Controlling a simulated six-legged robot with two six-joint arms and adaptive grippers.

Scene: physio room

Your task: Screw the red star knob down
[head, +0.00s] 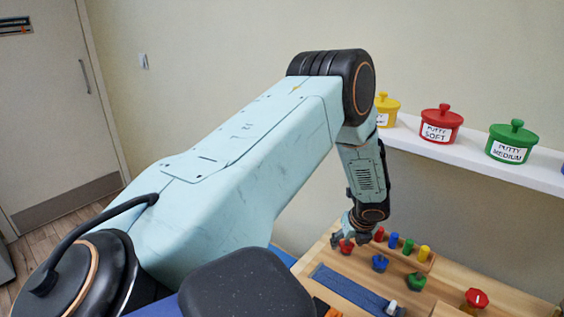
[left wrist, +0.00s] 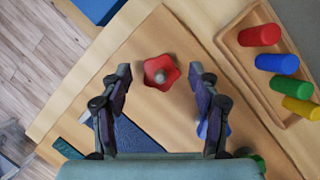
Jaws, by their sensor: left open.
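The red star knob (left wrist: 168,79) shows in the left wrist view, with a grey stud tip at its centre. It also shows in the head view (head: 346,247) on the wooden board. My left gripper (head: 345,235) points down just above it. In the left wrist view my left gripper (left wrist: 159,76) is open, with one finger on either side of the knob and a gap to each. How far the stud's thread runs below the knob is hidden. My right gripper is not in view.
A blue knob (head: 379,263), a green knob (head: 416,281) and a red knob (head: 477,298) stand on the board. A wooden tray (left wrist: 238,58) holds several coloured pegs. A blue strip (head: 350,290) lies in front. Putty pots stand on the white shelf (head: 470,157).

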